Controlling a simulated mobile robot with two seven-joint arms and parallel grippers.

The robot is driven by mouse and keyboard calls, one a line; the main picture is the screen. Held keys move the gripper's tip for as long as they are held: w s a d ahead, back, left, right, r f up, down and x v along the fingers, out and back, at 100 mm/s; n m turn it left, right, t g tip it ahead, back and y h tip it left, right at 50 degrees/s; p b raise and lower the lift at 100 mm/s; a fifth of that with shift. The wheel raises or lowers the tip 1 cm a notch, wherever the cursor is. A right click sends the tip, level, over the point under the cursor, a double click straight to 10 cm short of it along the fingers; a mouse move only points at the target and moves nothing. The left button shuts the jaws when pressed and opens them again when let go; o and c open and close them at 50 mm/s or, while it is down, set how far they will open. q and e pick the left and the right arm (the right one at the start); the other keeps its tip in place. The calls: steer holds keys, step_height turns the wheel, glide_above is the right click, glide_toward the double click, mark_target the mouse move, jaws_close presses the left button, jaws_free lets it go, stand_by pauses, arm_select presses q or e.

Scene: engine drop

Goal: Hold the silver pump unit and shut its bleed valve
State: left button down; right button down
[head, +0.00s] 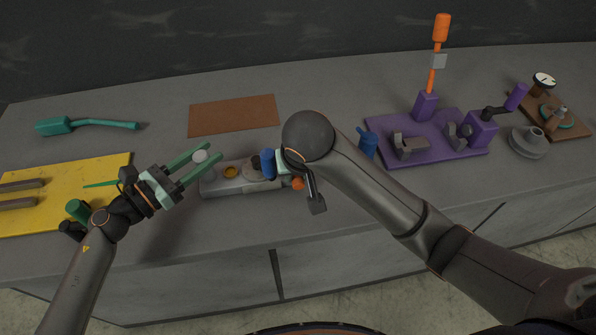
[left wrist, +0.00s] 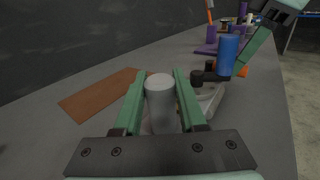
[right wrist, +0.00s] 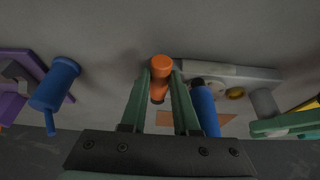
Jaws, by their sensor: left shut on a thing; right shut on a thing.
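The silver pump unit (head: 215,186) lies on the grey bench in the middle of the head view. My left gripper (head: 204,152) is shut on its pale grey upright post (left wrist: 160,97), at the unit's left end. The unit has a yellow round fitting (head: 231,171) and a blue cylinder (left wrist: 228,52). My right gripper (right wrist: 161,95) is shut on an orange handle (right wrist: 161,68) beside the unit's other end; this looks like the bleed valve's handle. In the head view my right wrist hides most of those fingers, and the orange handle (head: 297,184) shows just below. How far the valve is turned cannot be told.
A brown mat (head: 233,115) lies behind the unit. A yellow board (head: 100,172) is at left, a teal tool (head: 70,126) behind it. A blue jug-like part (head: 367,144) and purple fixture (head: 440,150) stand at right. Bench is clear in front of the unit.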

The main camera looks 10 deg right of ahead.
steer(key=c, duration=0.6)
jaws_free()
steer(key=shift+c, duration=0.2)
steer(key=v, duration=0.4)
steer(key=shift+w+a+r, duration=0.1)
steer(key=shift+a+r, duration=0.1)
steer(key=shift+r, duration=0.15)
steer(key=v, duration=0.7)
steer(key=shift+s+d, duration=0.15)
steer(key=shift+s, duration=0.25)
